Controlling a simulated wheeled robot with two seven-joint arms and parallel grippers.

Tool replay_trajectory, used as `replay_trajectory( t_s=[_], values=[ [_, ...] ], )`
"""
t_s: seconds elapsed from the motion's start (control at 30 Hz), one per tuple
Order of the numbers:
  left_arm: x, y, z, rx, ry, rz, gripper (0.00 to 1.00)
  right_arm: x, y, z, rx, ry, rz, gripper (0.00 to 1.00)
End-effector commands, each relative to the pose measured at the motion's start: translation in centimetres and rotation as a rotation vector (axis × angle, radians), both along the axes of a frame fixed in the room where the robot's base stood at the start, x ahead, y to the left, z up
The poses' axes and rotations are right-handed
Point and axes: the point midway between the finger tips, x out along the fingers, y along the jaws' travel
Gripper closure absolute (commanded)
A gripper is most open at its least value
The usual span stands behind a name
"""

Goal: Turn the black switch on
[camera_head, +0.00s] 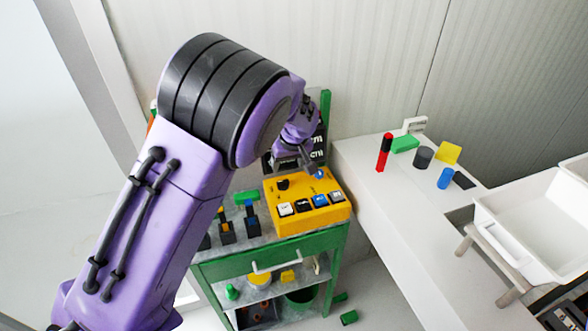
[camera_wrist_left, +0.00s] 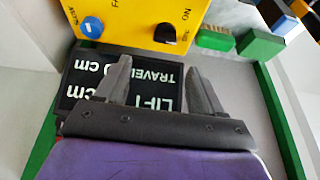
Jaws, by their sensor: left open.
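A yellow control box (camera_head: 336,212) sits on top of the green cart. The black switch (camera_head: 282,184) is a round knob on its rear left part; it also shows at the box's edge in the left wrist view (camera_wrist_left: 165,33), beside the word ON. A blue knob (camera_head: 320,174) is on the same box and shows in the left wrist view (camera_wrist_left: 92,27) near the word SLOW. My left gripper (camera_wrist_left: 157,68) is open and empty, with its fingers in front of the black sign and apart from the switch. In the head view its fingertips are small and near the blue knob. My right gripper is not in view.
A black sign (camera_wrist_left: 80,78) with white lettering stands behind the box. The green cart (camera_head: 275,255) holds blocks left of the box. A white counter (camera_head: 375,210) to the right carries small coloured objects and a white basin (camera_head: 530,235). A wall is close behind.

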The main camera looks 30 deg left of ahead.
Motion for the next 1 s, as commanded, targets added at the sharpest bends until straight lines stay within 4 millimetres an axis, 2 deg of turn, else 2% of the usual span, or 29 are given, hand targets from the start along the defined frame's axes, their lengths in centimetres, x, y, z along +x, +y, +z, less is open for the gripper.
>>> replay_trajectory(
  t_s=[0.13, 0.4, 0.5, 0.63, 0.87, 0.97, 1.0],
  values=[
    [0.1, 0.6, -1.5, -0.002, 0.003, 0.003, 0.32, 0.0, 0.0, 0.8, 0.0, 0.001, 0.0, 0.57],
    [1.7, 2.5, -7.2, 0.0, 0.006, 0.003, 0.32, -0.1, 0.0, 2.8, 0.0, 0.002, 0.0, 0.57],
    [2.1, 2.8, -8.6, -0.001, 0.003, 0.001, 0.32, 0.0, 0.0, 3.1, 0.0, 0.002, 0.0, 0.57],
    [2.4, 3.0, -9.5, 0.0, 0.002, -0.001, 0.32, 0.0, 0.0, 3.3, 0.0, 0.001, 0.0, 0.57],
    [2.5, 3.0, -9.7, -0.001, 0.001, -0.001, 0.32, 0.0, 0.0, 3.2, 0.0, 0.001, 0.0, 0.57],
    [2.5, 3.0, -9.7, -0.001, 0.001, -0.001, 0.61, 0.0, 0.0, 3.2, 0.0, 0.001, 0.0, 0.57],
    [2.5, 3.0, -9.7, -0.001, 0.001, -0.001, 0.74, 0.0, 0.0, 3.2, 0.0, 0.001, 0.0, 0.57]
  ],
)
